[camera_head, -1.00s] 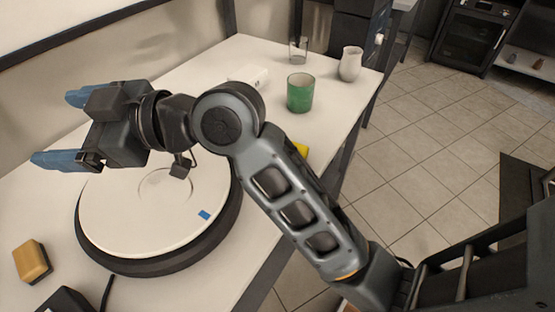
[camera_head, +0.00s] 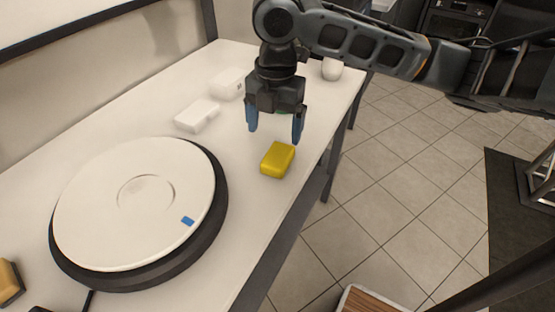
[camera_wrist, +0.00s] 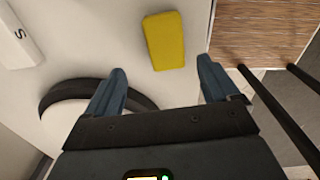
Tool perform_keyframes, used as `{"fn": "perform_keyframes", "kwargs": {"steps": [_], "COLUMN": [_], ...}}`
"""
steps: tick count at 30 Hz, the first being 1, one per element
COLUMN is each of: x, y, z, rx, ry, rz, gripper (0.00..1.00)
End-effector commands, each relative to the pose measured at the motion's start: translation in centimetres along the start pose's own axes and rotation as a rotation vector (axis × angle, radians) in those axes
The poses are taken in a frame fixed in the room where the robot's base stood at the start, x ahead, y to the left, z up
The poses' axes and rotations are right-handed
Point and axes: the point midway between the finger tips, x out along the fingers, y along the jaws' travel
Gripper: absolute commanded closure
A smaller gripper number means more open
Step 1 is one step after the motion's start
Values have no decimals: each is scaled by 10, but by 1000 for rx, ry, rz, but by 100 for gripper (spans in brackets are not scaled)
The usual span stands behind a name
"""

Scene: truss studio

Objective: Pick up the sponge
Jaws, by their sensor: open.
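The sponge (camera_head: 277,159), a bright yellow rounded block, lies flat on the white table near its right edge. My gripper (camera_head: 275,129) is open and empty, pointing down, above and slightly behind the sponge in the head view. In the wrist view, the sponge (camera_wrist: 165,41) shows whole, ahead of the two blue fingers and between their lines. The fingers are apart from it.
A round white turntable (camera_head: 95,215) with a black base stands left of the sponge. White boxes (camera_head: 197,116) lie behind. A green cup is mostly hidden behind my gripper. A white jug (camera_head: 332,69) stands farther back. A tan block with a dark side (camera_head: 9,281) is at far left.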

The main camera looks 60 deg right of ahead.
Motion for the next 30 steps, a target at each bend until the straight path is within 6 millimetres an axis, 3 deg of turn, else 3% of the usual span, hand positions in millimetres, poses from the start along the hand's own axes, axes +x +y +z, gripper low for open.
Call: {"fn": "perform_keyframes", "kwargs": {"steps": [11, 21, 30], "x": [32, 75, 78], "y": [-8, -9, -9], "z": [5, 2, 2], "rx": [-1, -2, -3], "ry": [-11, -12, -13], "rz": [-26, -24, -23], "gripper": [12, 12, 13]}}
